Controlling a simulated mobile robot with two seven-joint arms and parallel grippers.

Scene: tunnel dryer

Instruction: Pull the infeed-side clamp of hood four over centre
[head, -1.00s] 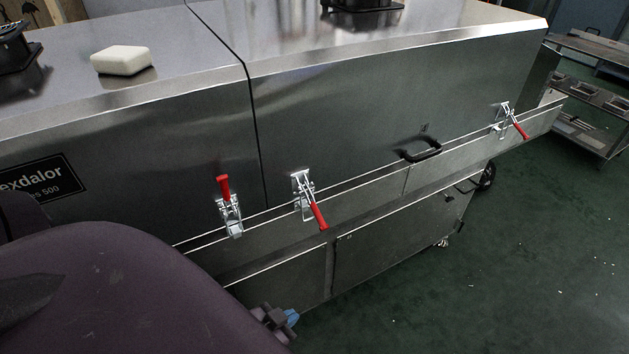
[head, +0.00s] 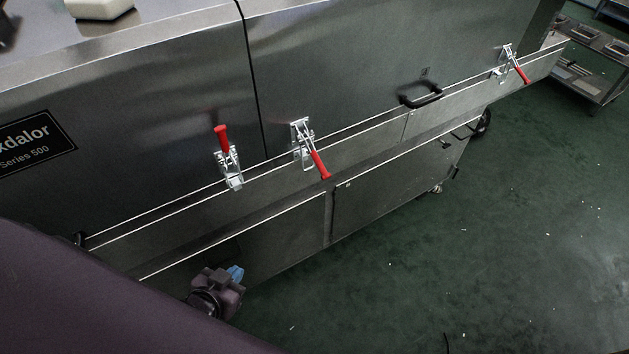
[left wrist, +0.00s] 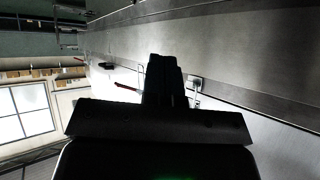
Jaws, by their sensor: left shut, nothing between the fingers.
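Three red-handled toggle clamps show on the steel hood fronts. The middle clamp (head: 304,140), just right of the hood seam, has its handle slanting down to the right. The far-right clamp (head: 511,61) on the same panel has its handle down likewise. The clamp left of the seam (head: 228,165) has its handle up. I cannot tell which is hood four's infeed-side clamp. My left gripper (head: 236,273) is below these clamps, apart from them, in front of the lower panel. In the left wrist view its fingers (left wrist: 164,75) are together and empty, with a red handle (left wrist: 127,87) beyond.
A black pull handle (head: 422,96) sticks out between the middle and far-right clamps. A narrow ledge runs along the machine under the clamps. A pale block (head: 98,8) lies on top at the left. Green floor (head: 430,260) is open at the right; a steel cart (head: 590,65) stands beyond.

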